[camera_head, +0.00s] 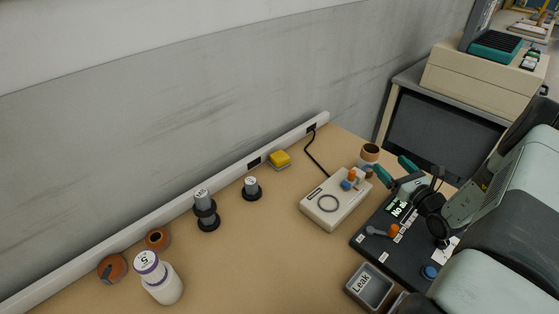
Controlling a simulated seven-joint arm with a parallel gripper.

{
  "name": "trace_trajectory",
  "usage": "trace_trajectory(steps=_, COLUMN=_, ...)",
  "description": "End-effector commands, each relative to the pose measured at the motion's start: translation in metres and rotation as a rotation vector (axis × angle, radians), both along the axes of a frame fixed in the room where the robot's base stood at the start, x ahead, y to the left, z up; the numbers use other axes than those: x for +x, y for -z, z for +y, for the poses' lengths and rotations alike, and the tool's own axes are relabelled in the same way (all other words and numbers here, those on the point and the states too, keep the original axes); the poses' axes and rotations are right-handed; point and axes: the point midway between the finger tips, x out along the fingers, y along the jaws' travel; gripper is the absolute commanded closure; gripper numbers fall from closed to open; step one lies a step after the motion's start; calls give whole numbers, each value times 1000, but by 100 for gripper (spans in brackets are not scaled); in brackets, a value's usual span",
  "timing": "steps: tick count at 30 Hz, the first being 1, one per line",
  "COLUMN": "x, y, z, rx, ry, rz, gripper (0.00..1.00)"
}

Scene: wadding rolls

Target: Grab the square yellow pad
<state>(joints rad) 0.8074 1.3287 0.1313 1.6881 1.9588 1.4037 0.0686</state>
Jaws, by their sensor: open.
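The square yellow pad (279,158) lies on the tan table near the back edge, close to the pale strip along the wall. It sits on or against a paler base; I cannot tell which. My gripper (394,168) is at the right, with two teal fingertips spread apart and nothing visible between them. It is well to the right of the pad, near the beige box and the brown cup. Nothing hides the pad.
A beige box (335,203) with a ring and knobs, trailing a black cable, stands between pad and gripper. A brown cup (370,153) is behind it. Small weights (251,187) and a white bottle (158,279) stand left.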

Motion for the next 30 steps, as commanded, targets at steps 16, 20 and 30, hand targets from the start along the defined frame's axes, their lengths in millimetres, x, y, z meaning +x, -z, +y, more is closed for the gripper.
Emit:
trace_trajectory(steps=16, x=68, y=-34, z=146, rx=-97, ry=-108, rz=167, gripper=11)
trace_trajectory(steps=20, x=77, y=-34, z=202, rx=-133, ry=-153, rz=232, gripper=11)
trace_trajectory(steps=30, x=73, y=-4, z=291, rx=-192, ry=-231, rz=351, gripper=11)
